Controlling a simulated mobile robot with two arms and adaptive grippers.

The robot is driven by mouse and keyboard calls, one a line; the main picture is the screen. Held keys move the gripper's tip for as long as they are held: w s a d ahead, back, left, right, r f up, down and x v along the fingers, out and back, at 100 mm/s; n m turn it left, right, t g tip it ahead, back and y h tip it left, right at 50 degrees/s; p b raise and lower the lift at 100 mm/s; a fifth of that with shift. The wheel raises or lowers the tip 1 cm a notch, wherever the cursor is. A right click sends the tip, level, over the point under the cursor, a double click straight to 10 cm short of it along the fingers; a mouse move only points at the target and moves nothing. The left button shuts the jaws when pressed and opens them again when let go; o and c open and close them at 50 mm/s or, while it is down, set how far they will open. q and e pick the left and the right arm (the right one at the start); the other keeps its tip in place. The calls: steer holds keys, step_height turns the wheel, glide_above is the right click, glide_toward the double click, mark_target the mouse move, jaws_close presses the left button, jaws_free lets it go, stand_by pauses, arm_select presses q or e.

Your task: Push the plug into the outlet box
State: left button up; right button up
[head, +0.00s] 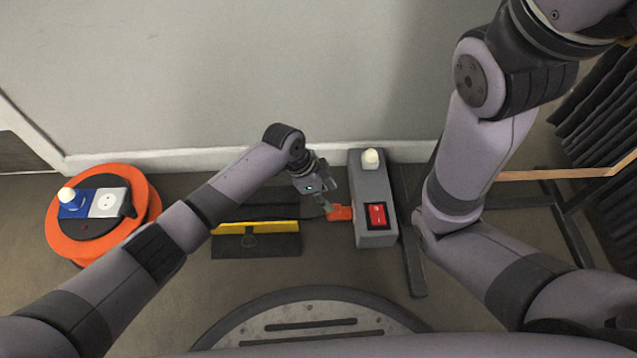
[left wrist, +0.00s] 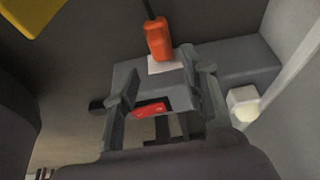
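The grey outlet box (head: 374,190) stands on the floor near the wall, with a red switch (head: 377,214) and a white knob (head: 370,158) on it. The orange plug (head: 341,213) is at the box's left side. In the left wrist view the plug (left wrist: 158,38) is over a white socket plate (left wrist: 165,65), its dark cord leading away. Its prongs are hidden, so I cannot tell how deep it sits. My left gripper (head: 326,197) is beside plug and box, fingers spread, with the plug beyond the fingertips. My right gripper is out of view.
An orange cable reel (head: 146,190) with blue and white socket parts lies at the left. A dark item with a yellow strip (head: 256,228) lies left of the box. A dark stand leg (head: 411,255) is close on the box's right. The wall (head: 270,70) is behind.

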arm_select(q)
steer(key=v, duration=0.5)
steer(key=shift+r, duration=0.35)
